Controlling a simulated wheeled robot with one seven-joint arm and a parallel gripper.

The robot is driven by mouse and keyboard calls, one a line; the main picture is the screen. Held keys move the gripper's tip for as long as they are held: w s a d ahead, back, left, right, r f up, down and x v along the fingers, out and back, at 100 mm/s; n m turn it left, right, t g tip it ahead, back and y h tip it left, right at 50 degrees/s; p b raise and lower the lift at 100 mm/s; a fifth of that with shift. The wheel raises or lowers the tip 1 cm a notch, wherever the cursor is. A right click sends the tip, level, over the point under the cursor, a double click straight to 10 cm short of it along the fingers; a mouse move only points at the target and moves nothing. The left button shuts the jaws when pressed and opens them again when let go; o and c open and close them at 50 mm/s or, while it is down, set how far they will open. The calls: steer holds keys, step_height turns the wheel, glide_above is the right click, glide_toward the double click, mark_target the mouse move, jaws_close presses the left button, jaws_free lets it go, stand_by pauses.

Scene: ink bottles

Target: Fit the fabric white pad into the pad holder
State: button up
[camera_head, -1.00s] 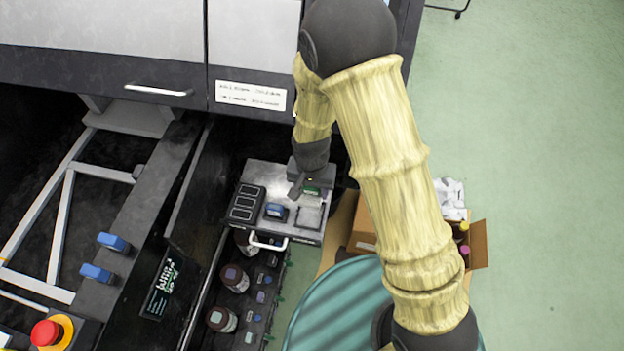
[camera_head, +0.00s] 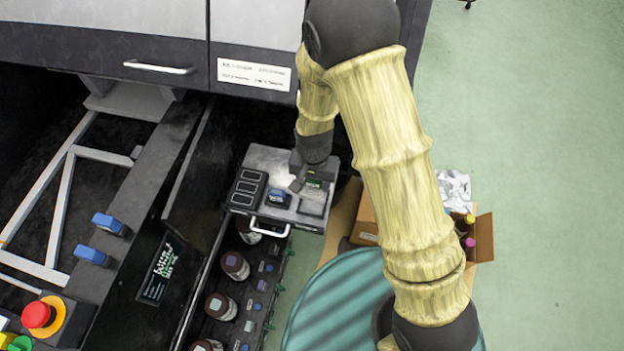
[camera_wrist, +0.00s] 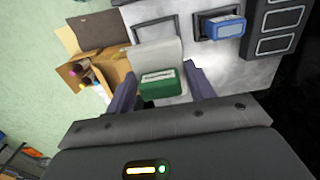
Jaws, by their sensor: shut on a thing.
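The white pad (camera_wrist: 157,52) is a pale, flat square between my fingertips in the wrist view. My gripper (camera_wrist: 160,74) is shut on the pad, with one finger at each side. In the head view my gripper (camera_head: 299,181) is over the grey tray. The pad holder looks like the dark-edged square recess (camera_wrist: 160,26) just beyond the pad, also visible in the head view (camera_head: 313,205). The pad partly covers it. I cannot tell whether they touch.
A blue block (camera_wrist: 228,30) sits in a neighbouring frame on the tray (camera_head: 262,160). A black panel with several slots (camera_head: 246,188) is at the tray's left. Bottles (camera_head: 222,306) stand in the drawer below. An open cardboard box (camera_head: 484,238) is to the right.

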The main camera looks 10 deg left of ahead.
steer(key=shift+f+b, duration=2.1)
steer(key=shift+f, duration=0.6)
steer(key=shift+r, duration=0.1)
steer(key=shift+f+b, duration=0.4)
steer(key=shift+f, duration=0.9)
steer(key=o, duration=1)
steer(key=shift+o, duration=0.2)
steer(key=shift+r+p, duration=3.5)
steer(key=shift+r, duration=0.55)
